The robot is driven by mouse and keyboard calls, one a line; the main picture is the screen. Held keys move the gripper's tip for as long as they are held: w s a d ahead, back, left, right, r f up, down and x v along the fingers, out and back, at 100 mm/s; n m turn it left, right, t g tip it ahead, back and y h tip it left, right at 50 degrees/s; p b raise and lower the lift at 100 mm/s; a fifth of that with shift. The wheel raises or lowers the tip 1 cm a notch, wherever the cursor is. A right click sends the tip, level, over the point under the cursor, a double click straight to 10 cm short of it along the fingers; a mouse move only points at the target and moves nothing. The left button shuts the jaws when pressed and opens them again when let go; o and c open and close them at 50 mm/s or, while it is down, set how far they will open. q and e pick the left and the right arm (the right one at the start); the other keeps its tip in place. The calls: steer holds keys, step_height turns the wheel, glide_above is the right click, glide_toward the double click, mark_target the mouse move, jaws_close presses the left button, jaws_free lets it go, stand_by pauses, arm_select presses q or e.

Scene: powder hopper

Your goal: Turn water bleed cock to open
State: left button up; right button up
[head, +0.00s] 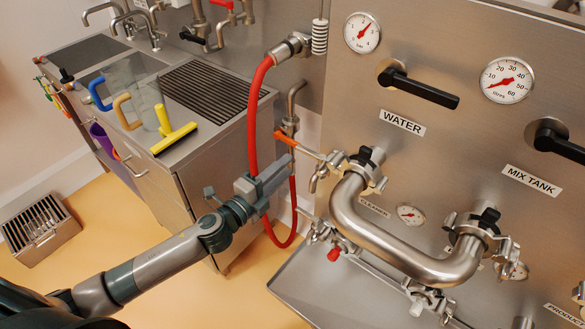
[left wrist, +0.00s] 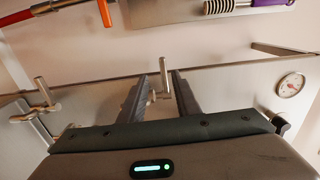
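An orange lever (left wrist: 103,12) shows at the top. My right gripper is out of view.
A red hose (head: 256,118) hangs behind my left gripper. A thick bent steel pipe (head: 385,245) crosses the panel to the right. A red-knobbed valve (head: 334,254) sits lower, above a steel tray (head: 300,287). A sink counter (head: 190,140) stands at the back left.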

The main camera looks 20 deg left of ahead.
mark_target(301, 152)
arm_select(q)
steer(key=shift+r+x, duration=0.15)
steer(key=shift+x, duration=2.05)
steer(key=shift+r+x, duration=0.15)
steer(key=shift+x, duration=2.1)
steer(key=shift+s, duration=0.1)
jaws_close()
